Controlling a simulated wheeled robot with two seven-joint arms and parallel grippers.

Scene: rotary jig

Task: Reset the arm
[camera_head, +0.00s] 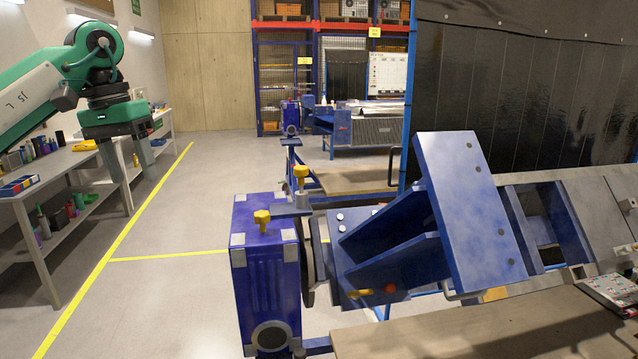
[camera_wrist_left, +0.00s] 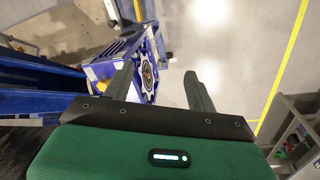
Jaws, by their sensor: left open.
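My left gripper (camera_head: 138,188) hangs at the upper left in the head view, on a green and grey arm. It is open and empty, its two dark fingers apart and pointing down. It is well to the left of the blue rotary jig and touches nothing. The jig's blue post (camera_head: 266,268) has yellow knobs and stands at the centre front. A tilted blue bracket plate (camera_head: 470,195) is attached beside it. In the left wrist view, the open fingers (camera_wrist_left: 157,70) show with part of the blue jig (camera_wrist_left: 147,62) beyond them. My right gripper is not in view.
Workbenches (camera_head: 75,165) with small tools and bins line the left wall. Yellow lines (camera_head: 115,243) mark the clear grey floor between them and the jig. A dark curtain screen (camera_head: 520,95) stands behind the jig. A wooden board (camera_head: 470,335) lies at the front right.

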